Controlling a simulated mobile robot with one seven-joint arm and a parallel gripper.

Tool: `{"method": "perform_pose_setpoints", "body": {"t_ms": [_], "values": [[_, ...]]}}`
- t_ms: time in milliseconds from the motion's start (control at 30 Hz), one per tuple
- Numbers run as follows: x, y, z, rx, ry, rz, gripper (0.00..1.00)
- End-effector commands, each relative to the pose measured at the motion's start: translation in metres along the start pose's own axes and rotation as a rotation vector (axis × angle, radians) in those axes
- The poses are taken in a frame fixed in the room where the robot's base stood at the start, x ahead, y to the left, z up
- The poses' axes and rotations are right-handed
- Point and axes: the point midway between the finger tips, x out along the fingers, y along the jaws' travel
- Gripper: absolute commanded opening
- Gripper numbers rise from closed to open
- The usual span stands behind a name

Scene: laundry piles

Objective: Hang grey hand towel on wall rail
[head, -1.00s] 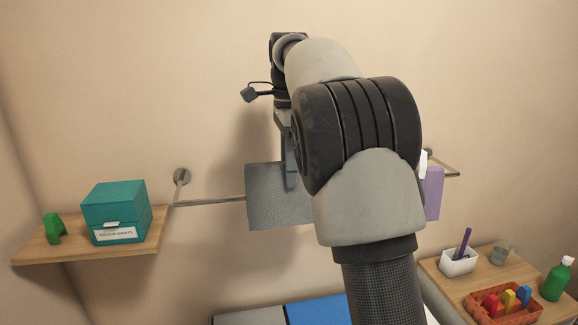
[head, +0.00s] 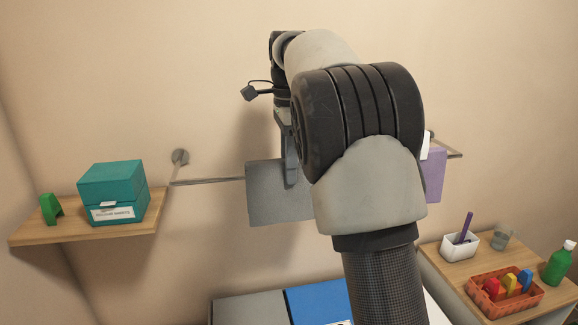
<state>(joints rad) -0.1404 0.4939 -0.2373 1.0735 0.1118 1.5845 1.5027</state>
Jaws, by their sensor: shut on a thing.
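The grey hand towel (head: 272,200) hangs flat in the middle of the head view, in front of the line of the wall rail. My gripper (head: 291,172) is shut on the towel at its upper part. The wall rail (head: 210,181) runs from a round wall mount at left, passes out of sight at the towel and my arm, and shows again at right (head: 447,154). Whether the towel touches the rail or lies over it cannot be told. My arm hides the towel's right side.
A wooden shelf (head: 70,236) at left bears a teal box (head: 113,192) and a green letter-shaped thing (head: 50,209). Purple cloth (head: 434,176) and white cloth (head: 426,147) hang at right. A side table (head: 437,254) holds a white cup, glass, green bottle and orange basket. Grey and blue panels (head: 315,304) lie below.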

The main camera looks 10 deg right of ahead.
Motion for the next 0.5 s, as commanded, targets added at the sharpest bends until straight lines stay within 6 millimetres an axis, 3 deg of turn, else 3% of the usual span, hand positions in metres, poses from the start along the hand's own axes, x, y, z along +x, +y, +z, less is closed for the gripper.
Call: {"method": "perform_pose_setpoints", "body": {"t_ms": [33, 67, 167, 500], "values": [[-0.0003, 0.0000, 0.0000, 0.000, 0.000, -0.001, 0.02], [-0.0003, 0.0000, 0.0000, 0.000, 0.000, 0.000, 0.32], [-0.0003, 0.0000, 0.0000, 0.000, 0.000, 0.000, 0.49], [-0.0030, -0.0003, -0.0001, 0.000, 0.000, 0.000, 0.49]]}}
